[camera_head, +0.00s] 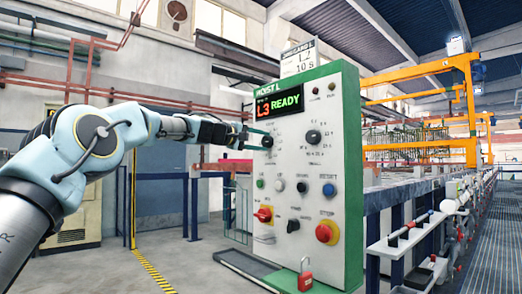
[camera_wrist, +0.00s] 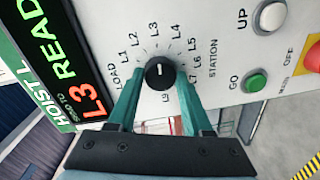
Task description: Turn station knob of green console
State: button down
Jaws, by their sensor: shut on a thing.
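The green console (camera_head: 350,180) has a white face with a green frame. Its display (camera_head: 280,103) reads "L3 READY". The station knob (camera_head: 267,141) is a black round dial on the left of the face. In the wrist view the station knob (camera_wrist: 160,74) has a white mark that points toward the L3 label, within a ring of labels from LOAD through L7 and beyond. My gripper (camera_head: 258,139) reaches it from the left. In the wrist view the teal fingers of my gripper (camera_wrist: 161,79) are shut on the knob, one on each side.
A second black knob (camera_head: 313,137) sits to the right on the console face. Below are small buttons, a red-and-yellow switch (camera_head: 264,214) and a red emergency button (camera_head: 326,232). A red padlock (camera_head: 305,278) hangs at the bottom. The wrist view shows a green GO button (camera_wrist: 256,82).

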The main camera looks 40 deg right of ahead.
jog(key=m+b, duration=0.2)
jog(key=m, duration=0.1)
jog(key=m+b, duration=0.2)
jog(key=m, duration=0.1)
jog(key=shift+f+t, duration=0.2)
jog(key=shift+t, duration=0.1)
jog(key=shift+s+m+b, duration=0.1)
jog(key=shift+m+b, duration=0.85)
jog(key=shift+m, duration=1.35)
jog(key=shift+r, duration=0.1)
jog(key=shift+c, duration=1.6)
grip_release()
jog(key=a+b, duration=0.6)
jog(key=a, duration=0.4)
jog(key=shift+a+r, duration=0.15)
jog(key=shift+a, duration=0.2)
